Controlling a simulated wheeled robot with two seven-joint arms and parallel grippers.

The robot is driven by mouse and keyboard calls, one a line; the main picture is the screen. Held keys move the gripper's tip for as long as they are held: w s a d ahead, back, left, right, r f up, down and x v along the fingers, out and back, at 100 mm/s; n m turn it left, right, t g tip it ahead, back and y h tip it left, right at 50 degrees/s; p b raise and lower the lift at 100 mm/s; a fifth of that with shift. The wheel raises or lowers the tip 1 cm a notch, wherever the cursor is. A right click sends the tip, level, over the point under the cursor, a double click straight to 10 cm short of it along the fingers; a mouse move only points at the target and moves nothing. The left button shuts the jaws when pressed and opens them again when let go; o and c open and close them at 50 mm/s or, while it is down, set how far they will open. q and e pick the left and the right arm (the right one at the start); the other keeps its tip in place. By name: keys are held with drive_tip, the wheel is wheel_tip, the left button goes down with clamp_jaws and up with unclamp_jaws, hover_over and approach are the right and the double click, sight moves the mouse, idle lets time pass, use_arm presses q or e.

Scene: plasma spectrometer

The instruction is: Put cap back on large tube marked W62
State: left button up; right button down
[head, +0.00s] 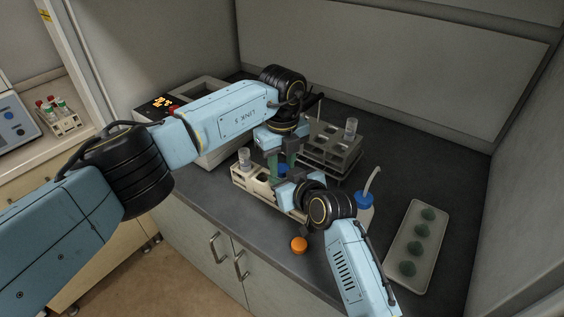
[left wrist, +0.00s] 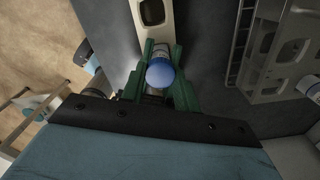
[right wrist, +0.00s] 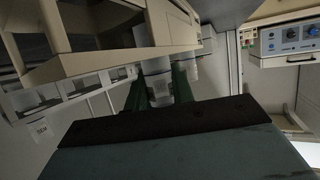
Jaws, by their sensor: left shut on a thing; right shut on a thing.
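A blue cap (left wrist: 160,74) is between the green fingers of my left gripper (left wrist: 160,88), which is shut on it; a little of it shows in the head view (head: 283,169). My right gripper (right wrist: 160,92) is shut on a clear tube (right wrist: 158,78) with a pale label. The tube is by the cream rack (head: 244,181). In the head view the two grippers are close together, hiding most of the tube. I cannot read its label or tell whether the cap touches its mouth.
Another clear tube (head: 244,158) stands in the cream rack's left end. A grey rack (head: 335,150) with a tube (head: 351,128) is behind. A blue-topped wash bottle (head: 365,205) and a tray (head: 428,250) of green items are right. An orange cap (head: 299,244) lies near the front edge.

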use_arm(q)
drive_tip(key=shift+c, duration=0.2)
drive_tip(key=m, duration=0.3)
drive_tip(key=shift+m, duration=0.3)
drive_tip(key=o, duration=1.1)
drive_tip(key=shift+r, duration=0.15)
wheel_tip(320, 180, up, 4)
drive_tip(key=shift+r, duration=0.15)
